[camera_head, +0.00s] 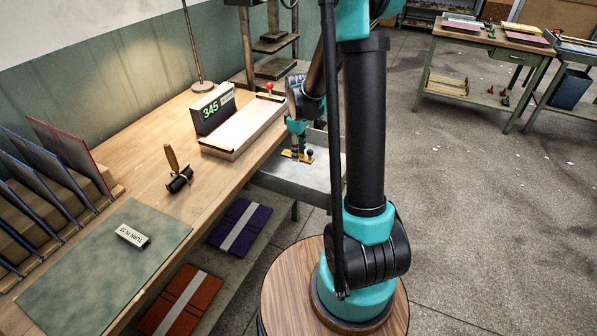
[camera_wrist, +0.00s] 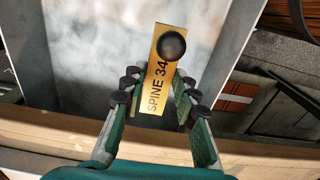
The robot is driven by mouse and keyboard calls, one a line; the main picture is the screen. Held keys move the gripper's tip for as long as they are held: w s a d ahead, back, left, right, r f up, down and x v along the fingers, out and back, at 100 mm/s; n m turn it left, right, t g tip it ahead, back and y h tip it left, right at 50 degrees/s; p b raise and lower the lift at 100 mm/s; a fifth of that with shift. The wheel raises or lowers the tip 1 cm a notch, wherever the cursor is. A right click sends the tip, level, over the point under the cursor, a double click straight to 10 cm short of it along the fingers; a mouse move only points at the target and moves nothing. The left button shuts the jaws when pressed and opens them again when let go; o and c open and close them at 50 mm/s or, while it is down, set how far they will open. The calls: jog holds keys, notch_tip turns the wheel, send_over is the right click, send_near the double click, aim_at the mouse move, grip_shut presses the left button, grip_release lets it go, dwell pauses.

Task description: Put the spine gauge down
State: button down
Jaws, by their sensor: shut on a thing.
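The spine gauge (camera_wrist: 157,85) is a brass-coloured plate with a round black knob and the letters "SPINE 34", the rest of its marking covered. My gripper (camera_wrist: 156,94) is shut on it, with a finger on each side of the plate. In the head view the gauge (camera_head: 297,156) shows small below my gripper (camera_head: 298,148), over a grey metal tray (camera_head: 318,177) beside the bench. The tray's pale floor also shows under the gauge in the wrist view (camera_wrist: 100,55). I cannot tell whether the gauge touches it.
The wooden bench (camera_head: 150,130) holds a long pale tray with a "345" display (camera_head: 213,108), a roller (camera_head: 178,178), a green mat (camera_head: 75,285) with a "TURN" block (camera_head: 132,237), and boards in a rack (camera_head: 45,185). Purple (camera_head: 240,226) and orange covers (camera_head: 182,303) lie below.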

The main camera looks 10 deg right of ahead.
aim_at(299, 178)
notch_tip(299, 178, down, 10)
jog(key=shift+r, duration=0.1)
dwell(0.4)
jog(key=c, duration=1.2)
grip_release()
